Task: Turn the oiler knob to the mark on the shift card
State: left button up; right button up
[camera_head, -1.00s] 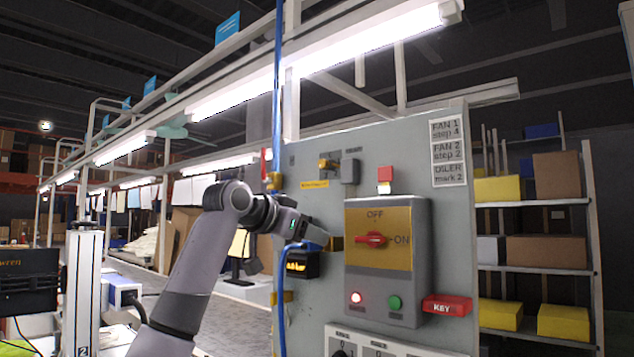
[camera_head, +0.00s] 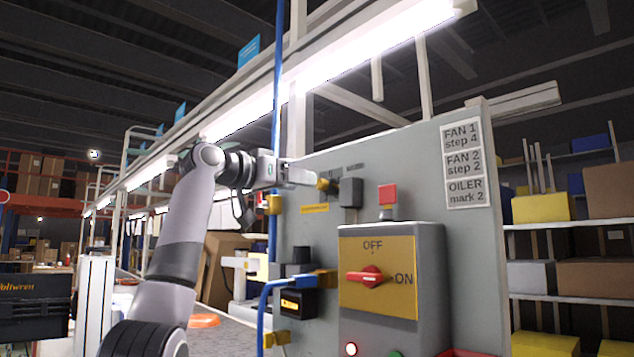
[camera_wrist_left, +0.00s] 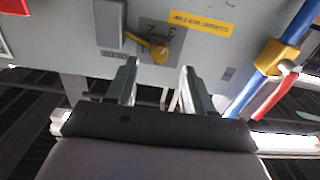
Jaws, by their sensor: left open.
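The oiler knob (camera_head: 328,186) is a small yellow knob high on the grey panel. In the left wrist view the knob (camera_wrist_left: 159,53) sits on a dark dial plate, its yellow pointer bar slanting to the upper left. Numerals show on the plate, but I cannot tell which one the pointer meets. My left gripper (camera_head: 316,180) is open and empty close to the knob. In the left wrist view my left gripper (camera_wrist_left: 158,70) has its fingertips apart, with the knob just beyond the gap. The shift card (camera_head: 464,165) reads "OILER mark 2". My right gripper is out of view.
A grey block (camera_head: 350,192) sits right beside the knob. A red-handled OFF/ON switch box (camera_head: 430,270) juts out below right. A blue hose (camera_head: 277,120) runs down the panel's left edge. A red button (camera_head: 387,194) is to the right.

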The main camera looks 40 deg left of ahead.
aim_at(318, 185)
pick_arm(q)
jog(key=w, duration=0.2)
jog(key=w+p, duration=0.1)
jog(key=w, duration=0.1)
jog(key=shift+d+r, duration=0.1)
jog(key=shift+d, duration=0.1)
jog(key=shift+w+p, duration=0.35)
jog(key=shift+w, duration=0.15)
jog(key=shift+c, duration=0.3)
grip_shut()
